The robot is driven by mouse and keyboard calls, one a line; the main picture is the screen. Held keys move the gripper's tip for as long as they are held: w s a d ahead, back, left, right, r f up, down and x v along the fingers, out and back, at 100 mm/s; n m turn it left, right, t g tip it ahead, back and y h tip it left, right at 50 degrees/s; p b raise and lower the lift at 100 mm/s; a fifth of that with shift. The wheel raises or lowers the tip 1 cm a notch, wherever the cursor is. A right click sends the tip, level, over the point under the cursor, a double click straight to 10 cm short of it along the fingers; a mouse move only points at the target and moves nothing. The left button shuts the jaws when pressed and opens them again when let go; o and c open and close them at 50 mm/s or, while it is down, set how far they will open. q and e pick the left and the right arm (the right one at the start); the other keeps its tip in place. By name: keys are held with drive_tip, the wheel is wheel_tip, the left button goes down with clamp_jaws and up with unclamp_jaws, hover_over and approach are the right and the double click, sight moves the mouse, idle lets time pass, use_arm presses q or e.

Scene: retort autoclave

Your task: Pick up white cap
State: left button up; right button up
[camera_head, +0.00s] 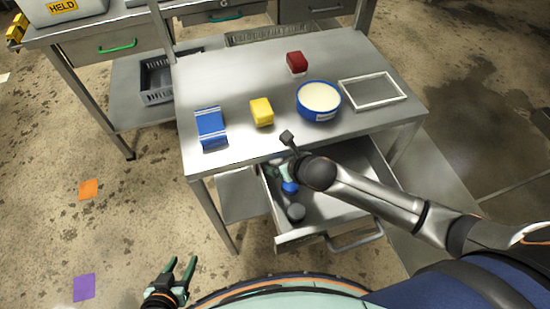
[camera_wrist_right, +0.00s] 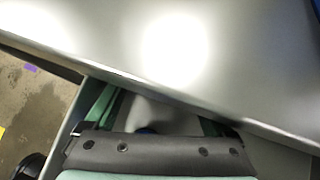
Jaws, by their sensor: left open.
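I cannot clearly make out a white cap. A small pale shape (camera_head: 274,161) lies in the open drawer (camera_head: 338,205), partly hidden by my right arm. My right gripper (camera_head: 284,173) reaches down into the drawer near its left side, mostly covered by its own wrist. In the right wrist view its green fingers (camera_wrist_right: 155,112) stand apart, with a pale grey surface between them; whether it grips anything is unclear. A blue item (camera_head: 290,187) and a dark round item (camera_head: 296,211) lie beside it. My left gripper (camera_head: 182,264) is open and empty, over the floor.
The table (camera_head: 240,75) above the drawer carries a blue packet (camera_head: 211,128), a yellow block (camera_head: 262,112), a red block (camera_head: 296,63), a blue bowl (camera_head: 319,100) and a white frame (camera_head: 372,92). The table edge (camera_wrist_right: 160,90) lies close over my right gripper.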

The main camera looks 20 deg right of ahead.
clamp_jaws()
idle(0.5)
drive_tip(key=shift+r, duration=0.1)
